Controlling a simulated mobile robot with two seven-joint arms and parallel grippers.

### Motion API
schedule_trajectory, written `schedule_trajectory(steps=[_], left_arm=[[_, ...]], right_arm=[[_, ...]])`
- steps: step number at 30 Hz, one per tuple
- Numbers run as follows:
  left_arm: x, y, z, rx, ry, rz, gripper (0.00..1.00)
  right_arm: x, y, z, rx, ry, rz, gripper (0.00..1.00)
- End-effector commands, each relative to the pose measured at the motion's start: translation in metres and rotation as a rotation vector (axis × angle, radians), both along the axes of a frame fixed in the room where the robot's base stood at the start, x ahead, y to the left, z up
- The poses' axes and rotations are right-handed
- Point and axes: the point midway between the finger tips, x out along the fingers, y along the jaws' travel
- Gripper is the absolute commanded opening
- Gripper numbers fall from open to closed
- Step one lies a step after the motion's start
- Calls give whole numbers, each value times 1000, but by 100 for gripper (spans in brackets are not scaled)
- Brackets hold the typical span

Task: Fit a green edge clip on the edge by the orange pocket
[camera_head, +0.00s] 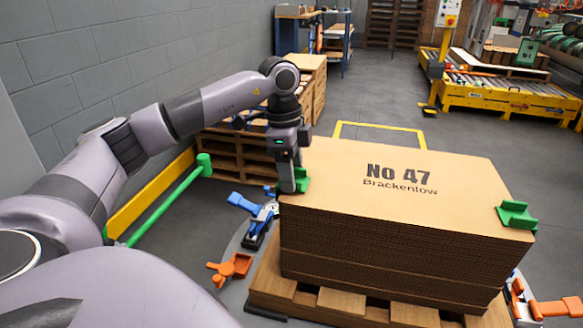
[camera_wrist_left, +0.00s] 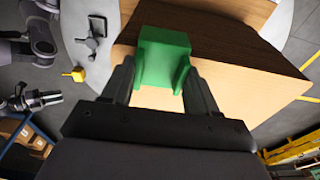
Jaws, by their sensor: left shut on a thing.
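My left gripper (camera_head: 291,184) is shut on a green edge clip (camera_head: 302,181) at the left edge of the cardboard stack (camera_head: 390,215), by its far-left corner. In the left wrist view the clip (camera_wrist_left: 163,52) sits between the fingers (camera_wrist_left: 160,85) and overlaps the stack's edge (camera_wrist_left: 215,62); I cannot tell whether it is fully seated. A second green clip (camera_head: 517,216) sits on the stack's right edge. An orange pocket-like part (camera_head: 232,266) lies low at the left, apart from the stack; another orange part (camera_head: 548,308) shows at lower right. My right gripper is out of view.
The stack stands on a wooden pallet (camera_head: 335,302). Blue parts (camera_head: 243,203) are low beside its left side. A green rail (camera_head: 165,208) and yellow barrier (camera_head: 150,190) run along the wall. Pallets stand behind my left arm.

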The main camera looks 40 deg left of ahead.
Motion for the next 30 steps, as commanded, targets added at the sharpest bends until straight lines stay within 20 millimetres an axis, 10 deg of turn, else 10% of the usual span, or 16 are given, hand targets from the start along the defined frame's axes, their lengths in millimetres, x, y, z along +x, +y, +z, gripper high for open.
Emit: schedule_trajectory(steps=[21,22,24,30], left_arm=[[0,0,-5,0,1,0,32],[0,0,-5,0,1,0,65],[0,0,-5,0,1,0,88],[0,0,-4,0,1,0,89]], right_arm=[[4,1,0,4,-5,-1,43],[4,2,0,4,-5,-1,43],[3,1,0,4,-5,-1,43],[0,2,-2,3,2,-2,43]])
